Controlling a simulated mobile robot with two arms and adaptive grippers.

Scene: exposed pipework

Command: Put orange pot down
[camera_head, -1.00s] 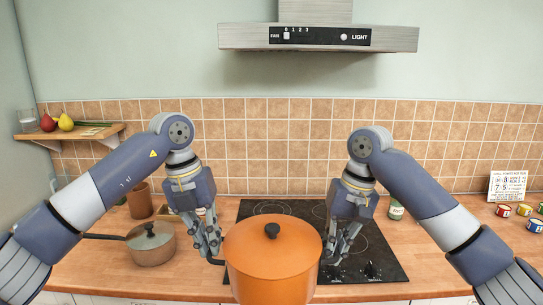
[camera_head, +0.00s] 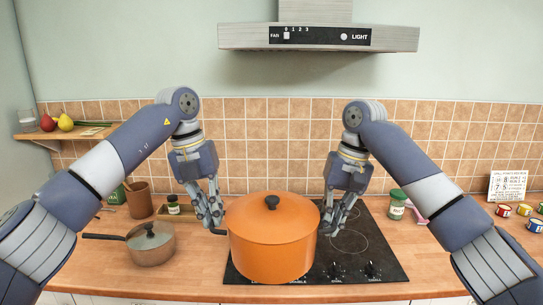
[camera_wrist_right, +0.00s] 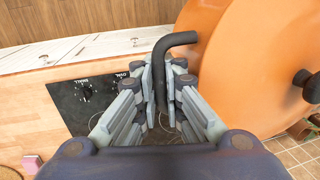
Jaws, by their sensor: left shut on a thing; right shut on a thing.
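The orange pot (camera_head: 272,245), with its orange lid and dark knob, is upright in the middle of the head view, over the front left part of the black hob (camera_head: 362,246). I cannot tell whether its base touches the hob. My left gripper (camera_head: 215,222) is shut on the pot's left handle. My right gripper (camera_head: 332,222) is shut on its right handle. In the right wrist view, the black handle (camera_wrist_right: 178,40) sits between the fingers of my right gripper (camera_wrist_right: 165,90), and the pot's orange side (camera_wrist_right: 235,80) fills the right. The pot hides much of the hob.
A saucepan (camera_head: 152,246) with a lid stands left of the hob. A brown cup (camera_head: 138,200) and a small jar (camera_head: 172,204) are behind it. A green-lidded jar (camera_head: 397,205) stands right of the hob. The range hood (camera_head: 318,38) is above. The front right counter is partly clear.

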